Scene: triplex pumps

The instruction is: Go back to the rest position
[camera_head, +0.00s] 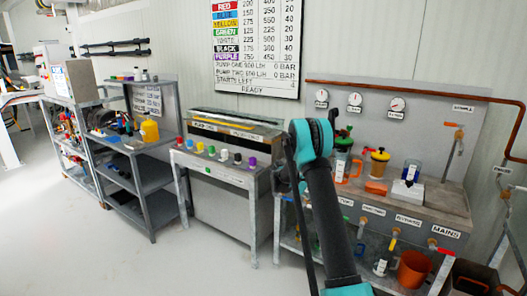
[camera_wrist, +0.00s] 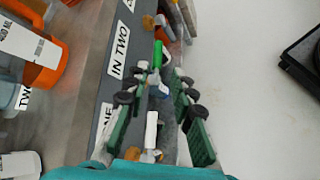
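My gripper (camera_wrist: 163,78) is open in the wrist view, with its green-padded fingers apart. Nothing is clearly held between them. Beyond and between the fingers are a green-handled valve (camera_wrist: 157,54) and a white-handled valve (camera_wrist: 151,130) on the front of the pump bench; I cannot tell whether the fingers touch them. In the head view my arm reaches over the right-hand bench, and the gripper cannot be made out clearly behind the arm.
The right-hand bench (camera_head: 445,205) carries cups, a jug and pipework below gauges. An orange-handled jug (camera_wrist: 38,55) is at left in the wrist view. A middle bench (camera_head: 225,172) has coloured knobs. Shelves (camera_head: 150,180) stand left. White floor (camera_head: 90,245) is open at front left.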

